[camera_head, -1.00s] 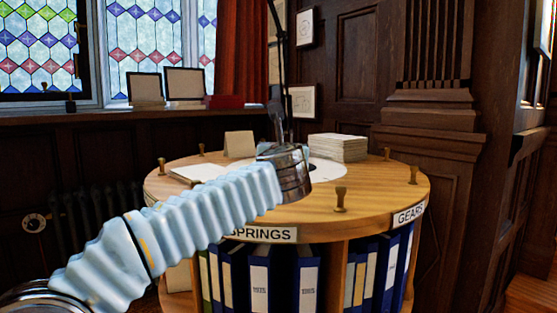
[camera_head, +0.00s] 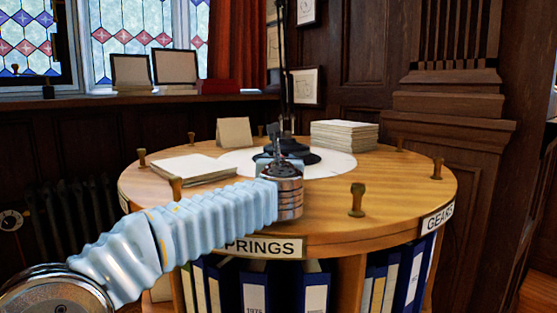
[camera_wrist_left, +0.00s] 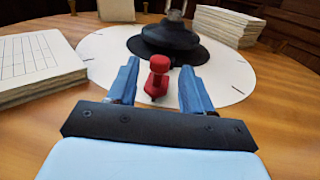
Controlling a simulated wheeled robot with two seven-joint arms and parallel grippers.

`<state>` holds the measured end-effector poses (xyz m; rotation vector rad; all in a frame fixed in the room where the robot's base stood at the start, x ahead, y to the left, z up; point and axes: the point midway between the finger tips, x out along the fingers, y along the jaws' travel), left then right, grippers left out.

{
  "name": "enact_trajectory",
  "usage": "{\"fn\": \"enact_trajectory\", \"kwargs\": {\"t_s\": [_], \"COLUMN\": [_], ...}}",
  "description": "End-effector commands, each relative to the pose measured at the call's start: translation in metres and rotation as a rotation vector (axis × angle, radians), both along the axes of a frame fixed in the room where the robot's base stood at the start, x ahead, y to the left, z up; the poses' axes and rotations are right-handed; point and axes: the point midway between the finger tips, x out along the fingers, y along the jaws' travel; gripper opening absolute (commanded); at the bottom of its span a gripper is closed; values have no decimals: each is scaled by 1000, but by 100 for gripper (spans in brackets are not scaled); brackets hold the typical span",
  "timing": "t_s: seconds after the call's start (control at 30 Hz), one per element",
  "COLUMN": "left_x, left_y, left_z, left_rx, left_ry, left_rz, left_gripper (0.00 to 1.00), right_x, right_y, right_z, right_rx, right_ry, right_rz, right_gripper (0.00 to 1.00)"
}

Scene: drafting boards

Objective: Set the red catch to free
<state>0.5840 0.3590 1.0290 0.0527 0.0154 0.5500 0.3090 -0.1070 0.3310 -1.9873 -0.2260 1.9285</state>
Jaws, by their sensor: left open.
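The red catch (camera_wrist_left: 157,78) shows in the left wrist view as a small upright piece with a rounded knob on top. It stands on the white disc (camera_wrist_left: 92,47) at the middle of the round table, just in front of a black lamp base (camera_wrist_left: 168,38). My left gripper (camera_wrist_left: 160,65) is open, with its two blue fingers on either side of the catch in the picture. I see no finger touching it. In the head view my left gripper (camera_head: 276,143) is over the near part of the disc, and the catch is hidden there. My right gripper is not in view.
The round wooden table (camera_head: 330,222) has several brass pegs on its rim, one peg (camera_head: 357,200) near the front. A paper stack (camera_head: 344,136) stands back right, a paper pad (camera_head: 193,168) left, and a blank card (camera_head: 234,132) behind. A lamp pole (camera_head: 286,60) rises behind my gripper.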

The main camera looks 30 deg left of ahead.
Motion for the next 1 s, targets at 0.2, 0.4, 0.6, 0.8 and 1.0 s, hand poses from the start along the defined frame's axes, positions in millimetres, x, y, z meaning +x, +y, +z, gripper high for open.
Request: {"fn": "enact_trajectory", "kwargs": {"t_s": [0.2,0.4,0.6,0.8,1.0], "left_x": [31,40,40,40,40], "left_y": [19,24,24,24,24], "left_z": [3,2,2,2,2], "left_rx": [0,0,0,0,-1], "left_ry": [0,-1,-1,0,0], "left_rz": [1,-1,-1,-1,-1], "left_gripper": [50,50,50,24,0], "right_x": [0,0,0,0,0], "right_y": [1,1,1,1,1], "right_z": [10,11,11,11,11], "right_rx": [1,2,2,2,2], "right_ry": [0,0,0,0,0], "right_rz": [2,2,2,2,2], "right_gripper": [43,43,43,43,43]}}
